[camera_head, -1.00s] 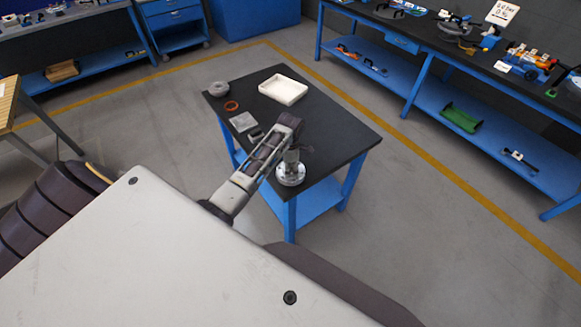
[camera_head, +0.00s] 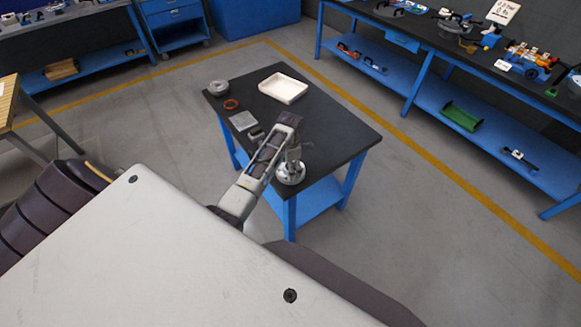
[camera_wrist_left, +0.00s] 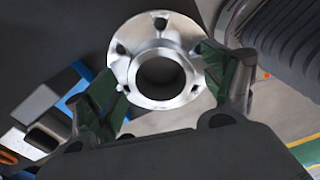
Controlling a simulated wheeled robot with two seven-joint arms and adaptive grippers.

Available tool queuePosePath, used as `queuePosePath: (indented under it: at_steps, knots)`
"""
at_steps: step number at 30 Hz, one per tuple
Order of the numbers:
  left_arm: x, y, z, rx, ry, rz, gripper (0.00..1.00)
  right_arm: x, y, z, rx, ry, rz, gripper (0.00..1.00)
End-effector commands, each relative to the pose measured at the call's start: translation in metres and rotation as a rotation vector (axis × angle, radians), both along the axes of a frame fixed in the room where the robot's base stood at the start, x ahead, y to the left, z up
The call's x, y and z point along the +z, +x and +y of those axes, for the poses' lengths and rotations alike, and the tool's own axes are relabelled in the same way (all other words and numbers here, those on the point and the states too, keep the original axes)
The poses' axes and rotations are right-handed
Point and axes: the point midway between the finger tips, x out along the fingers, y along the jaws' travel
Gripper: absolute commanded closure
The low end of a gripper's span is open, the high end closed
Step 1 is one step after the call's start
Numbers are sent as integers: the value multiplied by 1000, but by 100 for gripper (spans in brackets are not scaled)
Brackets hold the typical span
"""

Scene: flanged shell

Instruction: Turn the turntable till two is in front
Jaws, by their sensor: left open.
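A shiny metal flanged shell (camera_head: 290,177) stands at the near corner of the small black-topped table. In the left wrist view, its round flange (camera_wrist_left: 124,72) shows several bolt holes and a wide central bore. My left gripper (camera_head: 294,155) is just above it. In the left wrist view, the green-padded fingers of my left gripper (camera_wrist_left: 163,80) are spread apart on either side of the shell. I cannot tell whether they touch it. No separate turntable and no number can be made out. My right gripper is not in view.
The black table (camera_head: 335,135) also carries a white tray (camera_head: 284,89), a grey round part (camera_head: 218,87), an orange ring (camera_head: 231,104) and a grey plate (camera_head: 242,121). Its right side is clear. A long blue workbench (camera_head: 425,62) stands at the right.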

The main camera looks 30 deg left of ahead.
Motion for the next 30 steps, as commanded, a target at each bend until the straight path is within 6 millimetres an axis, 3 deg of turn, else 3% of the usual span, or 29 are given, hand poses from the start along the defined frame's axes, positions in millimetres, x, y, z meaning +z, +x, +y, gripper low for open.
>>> queuePosePath:
  at_steps: [8,24,30]
  knots:
    - [23,1,0,0,-1,-3,17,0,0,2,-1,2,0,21]
    - [99,1,0,0,-2,1,17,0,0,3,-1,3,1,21]
    - [114,1,0,0,-2,2,17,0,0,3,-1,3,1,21]
